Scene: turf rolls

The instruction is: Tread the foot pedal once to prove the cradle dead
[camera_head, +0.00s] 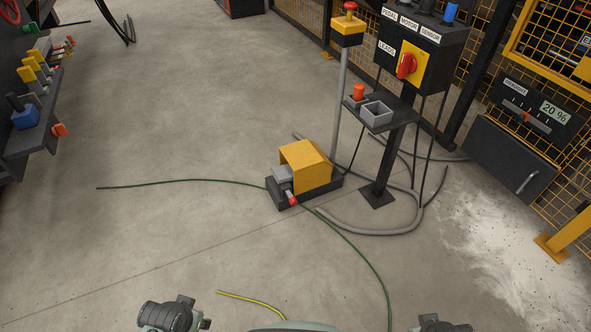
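The foot pedal stands on the floor at the centre of the head view, with a yellow hood (309,163), a dark base and a grey tread plate (282,173) at its open left-front side. A small red-tipped part (292,199) sticks out at its front. Nothing rests on the tread. Dark parts of my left gripper or wrist (175,315) show at the bottom left. Similar parts on my right side (443,326) are cut off by the bottom edge. Both are well apart from the pedal, and no fingertips show clearly. The cradle cannot be identified here.
A control post carries a box with a red rotary switch (406,66) and a small shelf (382,121). A yellow emergency-stop box (347,31) stands beside it. Green cable (190,182) and grey hose (375,233) cross the floor around the pedal. Floor at left is open.

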